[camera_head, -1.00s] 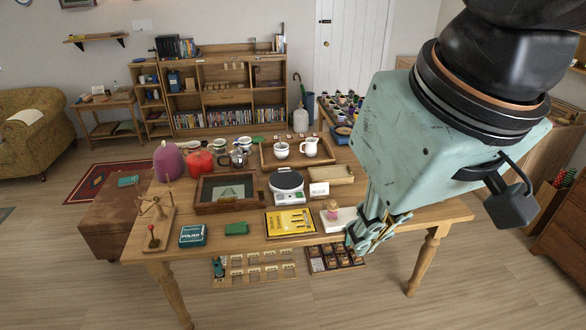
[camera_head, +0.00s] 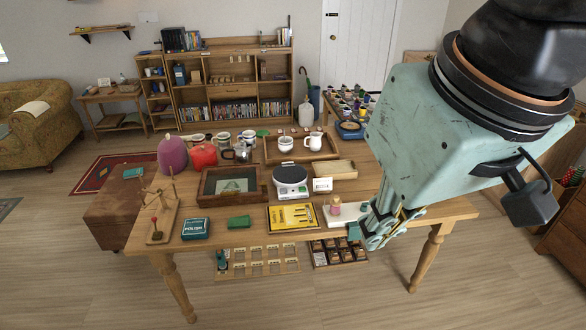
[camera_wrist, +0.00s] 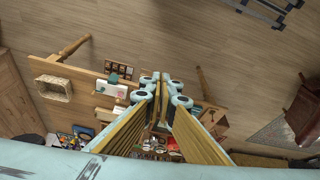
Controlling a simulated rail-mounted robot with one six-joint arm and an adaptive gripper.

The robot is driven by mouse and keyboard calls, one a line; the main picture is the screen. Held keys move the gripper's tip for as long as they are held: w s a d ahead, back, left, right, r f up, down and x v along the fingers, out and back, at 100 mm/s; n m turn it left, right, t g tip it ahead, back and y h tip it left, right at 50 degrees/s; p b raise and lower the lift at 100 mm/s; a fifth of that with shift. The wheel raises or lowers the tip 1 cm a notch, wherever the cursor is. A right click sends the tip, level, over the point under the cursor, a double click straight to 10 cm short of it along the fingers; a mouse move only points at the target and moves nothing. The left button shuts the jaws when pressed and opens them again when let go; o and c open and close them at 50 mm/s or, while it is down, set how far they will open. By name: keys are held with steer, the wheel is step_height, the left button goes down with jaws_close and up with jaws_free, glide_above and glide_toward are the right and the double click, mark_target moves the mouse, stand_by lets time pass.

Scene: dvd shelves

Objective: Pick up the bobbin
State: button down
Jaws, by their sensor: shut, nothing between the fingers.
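In the wrist view the closed fingers (camera_wrist: 161,78) point away from the camera. The white slab shows there left of the fingers, and the bobbin is too small to make out surely.
A teal object (camera_head: 354,231) is beside my gripper. Several cups and a tray fill the back.

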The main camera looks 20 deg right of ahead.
steer(key=c, duration=3.4)
jaws_free()
steer(key=shift+c, duration=0.2)
steer(key=o, duration=0.9)
steer(key=shift+o, duration=0.2)
